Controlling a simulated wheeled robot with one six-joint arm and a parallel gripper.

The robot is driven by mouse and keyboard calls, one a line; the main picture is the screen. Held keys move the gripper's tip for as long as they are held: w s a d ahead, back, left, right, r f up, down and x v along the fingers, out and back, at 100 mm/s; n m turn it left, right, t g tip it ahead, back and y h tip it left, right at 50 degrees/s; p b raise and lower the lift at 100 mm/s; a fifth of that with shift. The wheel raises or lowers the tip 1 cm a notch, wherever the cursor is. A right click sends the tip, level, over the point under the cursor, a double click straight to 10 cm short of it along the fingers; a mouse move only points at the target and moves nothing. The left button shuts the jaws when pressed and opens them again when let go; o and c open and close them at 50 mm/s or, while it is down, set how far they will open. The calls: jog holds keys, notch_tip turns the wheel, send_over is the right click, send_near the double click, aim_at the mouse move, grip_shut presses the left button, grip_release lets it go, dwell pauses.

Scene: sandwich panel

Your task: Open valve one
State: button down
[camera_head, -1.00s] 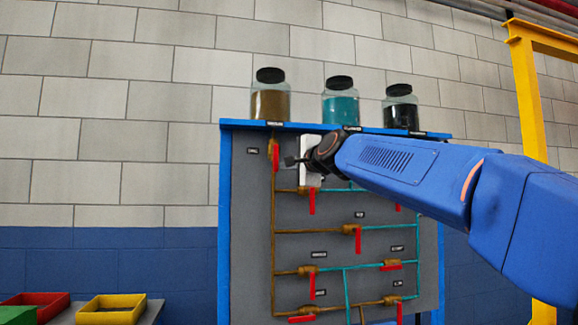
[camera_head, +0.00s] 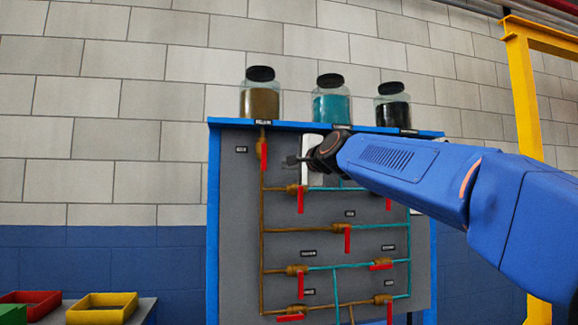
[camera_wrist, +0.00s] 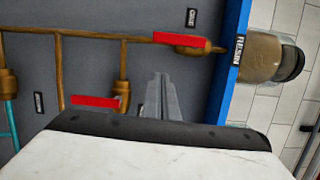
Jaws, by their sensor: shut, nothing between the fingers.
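The top valve (camera_head: 262,148) sits on the brown pipe below the brown jar, with a red handle hanging down along the pipe. A small label (camera_head: 241,149) is left of it, too small to read surely. In the wrist view the same valve (camera_wrist: 190,48) and its red handle (camera_wrist: 180,39) show above the fingers, beside a label (camera_wrist: 191,17). My gripper (camera_head: 291,160) is shut and empty, just right of this handle in the head view. Its fingertips (camera_wrist: 163,78) also show in the wrist view, apart from the handle.
A second valve's red handle (camera_wrist: 97,101) lies left of my fingers in the wrist view. Several more red-handled valves and pipes cover the grey panel (camera_head: 235,250). Jars stand on its blue top edge. Yellow (camera_head: 102,308) and red bins are lower left.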

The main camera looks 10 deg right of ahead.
jog(key=v, duration=0.9)
jog(key=shift+s, duration=0.45)
jog(key=s+d+f+n+g+h, duration=0.1)
jog(key=s+f+n+g, duration=0.3)
jog(key=s+f, duration=0.7)
jog(key=s+d+f+n+g+h, duration=0.2)
jog(key=s+f+n, duration=0.4)
jog(key=f, duration=2.1)
jog(key=s+d+f+n+g+h, duration=0.1)
jog(key=s+d+f+n+g, duration=0.3)
jog(key=s+f, duration=1.3)
notch_tip(320, 180, down, 3)
jog(key=n+g, duration=0.1)
jog(key=g, duration=0.1)
jog(key=shift+n+g, duration=0.3)
